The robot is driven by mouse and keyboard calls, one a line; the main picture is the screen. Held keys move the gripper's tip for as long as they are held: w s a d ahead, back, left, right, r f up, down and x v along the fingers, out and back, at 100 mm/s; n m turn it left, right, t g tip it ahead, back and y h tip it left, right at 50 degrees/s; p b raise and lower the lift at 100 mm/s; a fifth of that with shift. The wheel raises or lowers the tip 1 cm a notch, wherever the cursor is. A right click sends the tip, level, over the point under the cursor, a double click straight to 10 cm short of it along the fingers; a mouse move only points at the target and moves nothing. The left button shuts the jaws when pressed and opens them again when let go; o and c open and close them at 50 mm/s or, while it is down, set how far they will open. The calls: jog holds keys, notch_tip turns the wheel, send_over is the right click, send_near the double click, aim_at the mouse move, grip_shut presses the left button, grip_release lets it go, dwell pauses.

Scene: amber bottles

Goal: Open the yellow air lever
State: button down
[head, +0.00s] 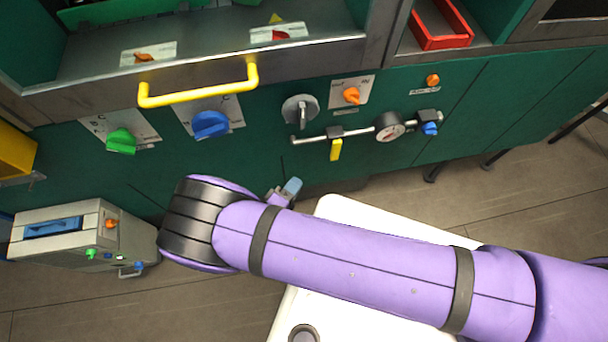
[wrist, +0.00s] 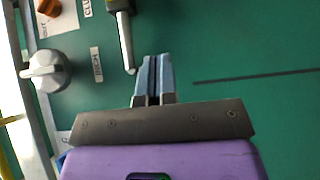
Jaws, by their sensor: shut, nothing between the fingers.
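The yellow air lever (head: 336,149) hangs down from a thin horizontal metal pipe on the green front panel, roughly square to the pipe. My gripper (head: 291,188) is below and left of the lever in the head view, apart from it. Its blue-grey fingers are together and empty, as the wrist view (wrist: 154,62) shows. In the wrist view, the bare end of the pipe (wrist: 125,42) shows just beyond and left of the fingertips. The yellow lever cannot be made out in the wrist view.
A grey knob (head: 300,110), an orange knob (head: 352,95), a gauge (head: 389,126) and a blue lever (head: 430,128) are near the yellow lever. A yellow handle (head: 200,96) juts out at upper left. A grey box (head: 70,237) stands on the floor at left.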

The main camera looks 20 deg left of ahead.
aim_at(336, 150)
jog(key=w+d, duration=0.5)
jog(key=w, duration=0.5)
jog(key=shift+w+d, duration=0.2)
